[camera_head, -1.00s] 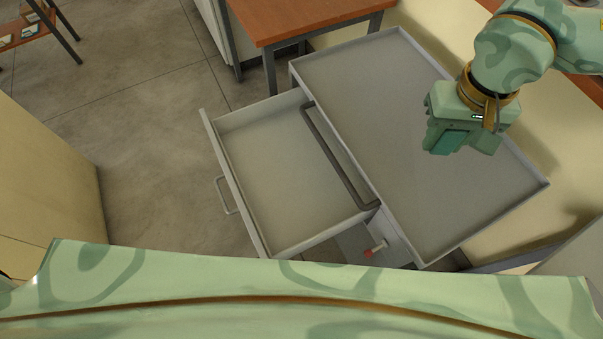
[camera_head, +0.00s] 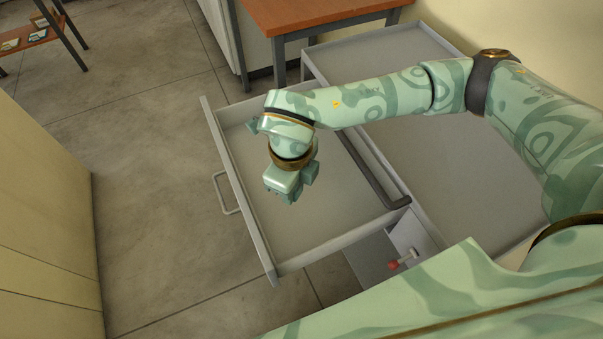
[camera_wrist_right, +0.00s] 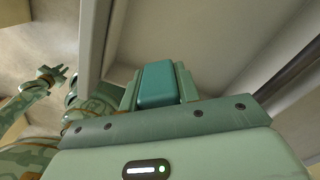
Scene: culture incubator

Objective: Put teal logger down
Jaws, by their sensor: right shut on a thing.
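The teal logger (camera_wrist_right: 158,85) is a small teal block between the fingers of my right gripper (camera_wrist_right: 158,88) in the wrist view. My right gripper (camera_head: 288,192) is shut on it. In the head view this gripper hangs over the open drawer (camera_head: 335,240), pointing down. The logger cannot be made out clearly there. How high it is above the drawer floor is hard to tell. My left gripper (camera_wrist_right: 48,80) shows only in the wrist view, at the left, with its fingers apart and nothing seen between them.
The drawer is empty around my gripper. A grey tray-topped cart (camera_head: 440,180) lies to the right, partly behind my right arm. A red-tipped knob (camera_head: 395,264) sits below the drawer's right end. A wooden table (camera_head: 310,14) stands behind.

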